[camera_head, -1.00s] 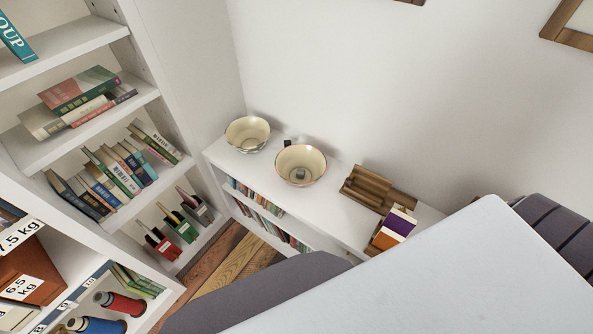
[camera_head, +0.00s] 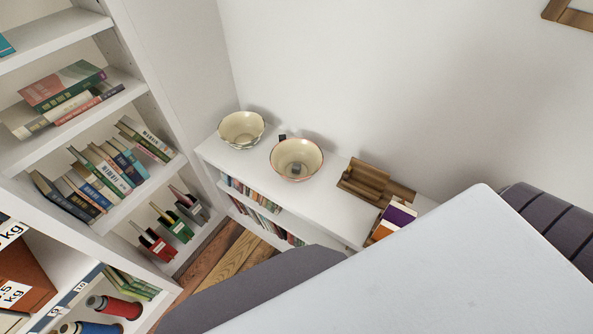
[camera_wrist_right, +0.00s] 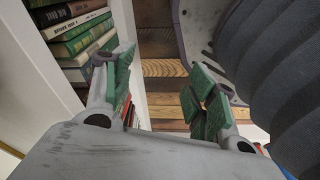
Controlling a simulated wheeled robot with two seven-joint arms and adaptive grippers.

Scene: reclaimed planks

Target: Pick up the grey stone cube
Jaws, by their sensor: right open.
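A small grey cube-like block (camera_head: 296,169) lies inside the right-hand cream bowl (camera_head: 313,157) on top of a low white shelf unit, in the head view. The bowl's wall surrounds it. A small dark block (camera_head: 283,139) shows behind that bowl, partly hidden by its rim. My right gripper (camera_wrist_right: 163,88) shows in the right wrist view with its green-padded fingers apart and nothing between them. Wooden floor and shelved books show beyond it, with no cube there. The right fingers are not seen in the head view. My left gripper is in neither view.
A second cream bowl (camera_head: 241,127) stands left of the first. A wooden stand (camera_head: 366,183) and upright books (camera_head: 393,219) are to the right on the low unit (camera_head: 219,153). A tall white bookcase (camera_head: 172,103) closes off the left; a wall rises behind.

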